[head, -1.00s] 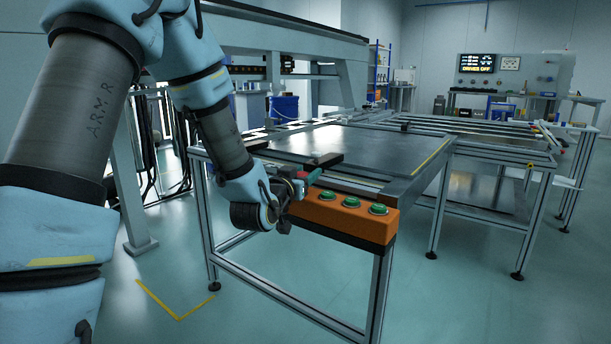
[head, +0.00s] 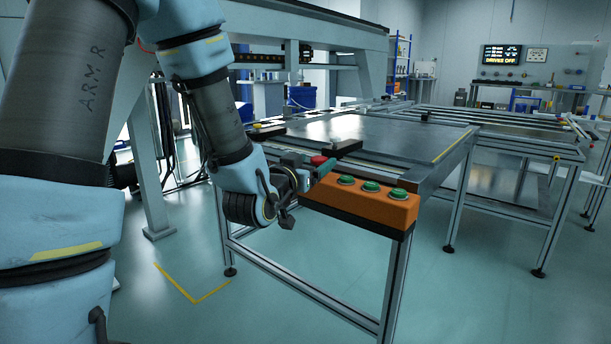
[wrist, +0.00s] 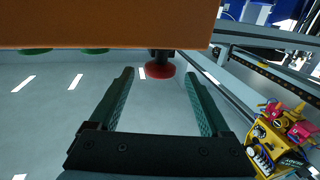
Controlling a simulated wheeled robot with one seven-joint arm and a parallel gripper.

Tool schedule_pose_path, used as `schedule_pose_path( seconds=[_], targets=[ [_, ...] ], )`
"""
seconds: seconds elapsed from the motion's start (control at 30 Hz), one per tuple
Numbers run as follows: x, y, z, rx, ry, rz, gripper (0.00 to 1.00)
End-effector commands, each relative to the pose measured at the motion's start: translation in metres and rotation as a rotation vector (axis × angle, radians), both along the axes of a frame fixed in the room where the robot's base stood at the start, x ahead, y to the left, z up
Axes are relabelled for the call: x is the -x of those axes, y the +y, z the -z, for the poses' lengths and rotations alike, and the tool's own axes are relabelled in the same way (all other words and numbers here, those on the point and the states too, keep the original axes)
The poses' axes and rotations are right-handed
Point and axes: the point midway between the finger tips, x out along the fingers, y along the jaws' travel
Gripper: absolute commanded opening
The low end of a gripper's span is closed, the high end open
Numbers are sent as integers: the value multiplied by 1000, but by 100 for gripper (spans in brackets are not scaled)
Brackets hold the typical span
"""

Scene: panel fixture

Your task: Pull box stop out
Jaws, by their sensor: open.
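The orange button box (head: 362,207) is fixed to the near edge of the metal table, with green buttons (head: 371,187) on top. Its red stop button (head: 318,160) shows at the left end, partly hidden behind my gripper (head: 322,170). In the wrist view, the orange box (wrist: 110,22) fills the top and the red button (wrist: 160,71) hangs below it on a dark stem. My gripper (wrist: 159,79) is open there, with one teal finger on each side of the red button. The fingers appear apart from it.
The table's metal top (head: 385,135) lies behind the box. A blue bucket (head: 302,97) stands further back. A yellow device with red parts (wrist: 270,145) shows at the right in the wrist view. The floor in front of the table is clear.

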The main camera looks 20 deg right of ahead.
Motion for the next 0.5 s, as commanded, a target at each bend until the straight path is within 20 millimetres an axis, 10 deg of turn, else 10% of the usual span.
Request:
schedule_pose_path(
  seconds=[0.5],
  targets=[
    [18,20,7,6,-4,10,81]
  ],
)
